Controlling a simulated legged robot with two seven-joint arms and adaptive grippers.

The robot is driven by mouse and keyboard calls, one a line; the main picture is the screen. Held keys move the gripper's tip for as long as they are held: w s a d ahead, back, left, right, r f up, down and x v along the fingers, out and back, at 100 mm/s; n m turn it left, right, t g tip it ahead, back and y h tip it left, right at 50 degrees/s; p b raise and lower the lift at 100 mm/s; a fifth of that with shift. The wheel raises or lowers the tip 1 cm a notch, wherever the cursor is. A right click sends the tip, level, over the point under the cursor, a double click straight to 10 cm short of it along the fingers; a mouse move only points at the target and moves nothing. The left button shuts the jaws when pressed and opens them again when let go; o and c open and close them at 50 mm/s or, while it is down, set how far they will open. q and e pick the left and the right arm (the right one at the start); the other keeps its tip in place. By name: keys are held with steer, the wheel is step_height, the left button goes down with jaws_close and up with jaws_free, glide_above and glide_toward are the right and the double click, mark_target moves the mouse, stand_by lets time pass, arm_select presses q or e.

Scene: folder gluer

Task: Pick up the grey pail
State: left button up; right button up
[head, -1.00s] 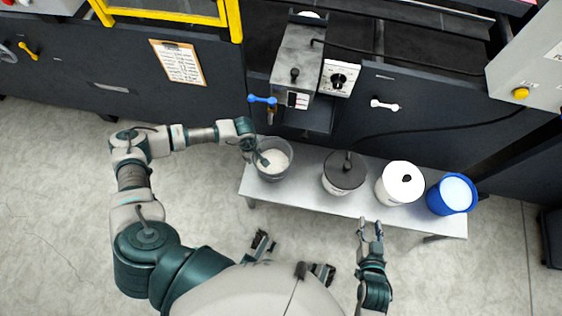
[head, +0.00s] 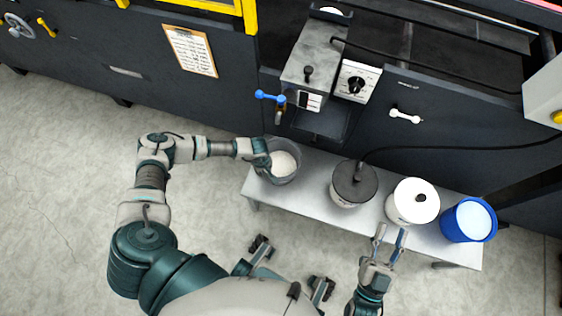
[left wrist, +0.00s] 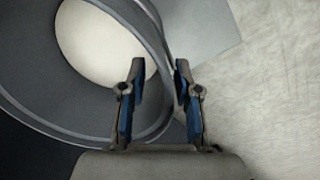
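The grey pail (head: 296,173) stands at the left end of the bench, with pale contents inside. My left gripper (head: 265,162) is at the pail's left rim. In the left wrist view the gripper (left wrist: 158,75) is open, its fingers apart on either side of the pail's wall (left wrist: 150,45). One finger is over the inside and the other is outside; I see clear space beside the wall. My right gripper (head: 392,236) is open and empty, in front of the white bucket.
The bench (head: 318,196) also holds a dark-lidded pot (head: 353,184), a white bucket (head: 412,203) and a blue bucket (head: 469,220). A dark machine with a blue-handled valve (head: 271,97) stands behind. A black cable runs to the pot. Floor at left is clear.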

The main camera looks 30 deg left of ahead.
arm_select(q)
steer(key=shift+d+f+b, duration=0.25)
steer(key=shift+f+b, duration=0.05)
steer(key=shift+f, duration=0.8)
steer(key=shift+a+f, duration=0.2)
steer(key=shift+a, duration=0.45)
steer(key=shift+c, duration=0.7)
steer(key=c, duration=0.4)
jaws_close()
steer(key=shift+w+d, duration=0.1)
steer(key=shift+d, duration=0.3)
steer(key=shift+w+d+r, duration=0.1)
steer(key=shift+r, duration=0.1)
arm_select(e)
steer(key=shift+s+d+r+t, duration=0.25)
steer(key=shift+s+r+t, duration=0.3)
steer(key=shift+r+t, duration=0.35)
